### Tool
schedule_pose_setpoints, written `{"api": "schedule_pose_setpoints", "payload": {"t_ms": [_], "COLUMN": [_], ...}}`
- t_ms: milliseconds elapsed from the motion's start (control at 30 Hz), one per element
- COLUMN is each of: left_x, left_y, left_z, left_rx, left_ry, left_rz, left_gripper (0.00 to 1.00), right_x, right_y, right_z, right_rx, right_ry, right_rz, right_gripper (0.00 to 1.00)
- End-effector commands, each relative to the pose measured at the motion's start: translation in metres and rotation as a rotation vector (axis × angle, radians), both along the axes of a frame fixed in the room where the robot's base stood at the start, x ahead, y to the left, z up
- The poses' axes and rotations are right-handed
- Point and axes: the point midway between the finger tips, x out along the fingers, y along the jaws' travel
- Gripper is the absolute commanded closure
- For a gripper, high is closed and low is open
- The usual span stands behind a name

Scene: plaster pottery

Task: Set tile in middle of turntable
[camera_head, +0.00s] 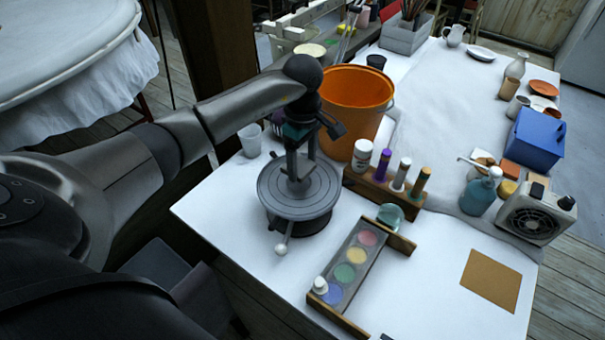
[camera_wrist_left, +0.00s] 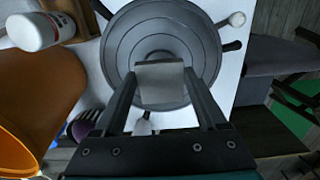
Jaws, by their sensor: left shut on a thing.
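The turntable is a grey round disc with concentric rings (camera_head: 275,196), standing near the table's front left edge. It also fills the upper middle of the left wrist view (camera_wrist_left: 120,48). My left gripper (camera_head: 297,175) points down over the middle of the disc. In the left wrist view my left gripper (camera_wrist_left: 160,85) is shut on a small pale grey tile (camera_wrist_left: 160,72), which lies over the disc's centre. I cannot tell whether the tile touches the disc. The tile is mostly hidden by the fingers in the head view. My right gripper is not in view.
An orange bucket (camera_head: 357,97) and a wooden rack of bottles (camera_head: 372,188) stand close behind and right of the turntable. A paint palette (camera_head: 349,275) lies to its right. A white-knobbed handle (camera_head: 281,250) sticks out in front. A tan square (camera_head: 490,280) lies far right.

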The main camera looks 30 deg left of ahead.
Motion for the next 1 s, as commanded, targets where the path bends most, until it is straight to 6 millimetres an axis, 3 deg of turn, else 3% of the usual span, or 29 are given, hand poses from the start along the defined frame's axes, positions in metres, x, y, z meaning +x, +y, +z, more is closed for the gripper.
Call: {"api": "schedule_pose_setpoints", "payload": {"t_ms": [267,633,667,867,1000], "left_x": [-0.001,0.0,-0.001,-0.001,-0.001], "left_y": [0.0,0.0,0.0,0.0,0.0], "left_z": [-0.039,-0.043,-0.044,-0.043,-0.043], "left_rx": [-0.001,0.001,0.001,0.001,0.001], "left_ry": [0.004,0.0,0.001,0.001,0.002], "left_rz": [0.0,-0.001,-0.001,-0.001,-0.001], "left_gripper": [0.85,0.85,0.25,0.02,0.0], "right_x": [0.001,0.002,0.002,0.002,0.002], "right_y": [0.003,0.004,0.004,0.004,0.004], "right_z": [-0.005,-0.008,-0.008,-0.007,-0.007], "right_rx": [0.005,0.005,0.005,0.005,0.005], "right_ry": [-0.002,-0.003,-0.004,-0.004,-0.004], "right_rz": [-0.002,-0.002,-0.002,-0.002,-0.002], "right_gripper": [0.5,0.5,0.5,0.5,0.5]}}
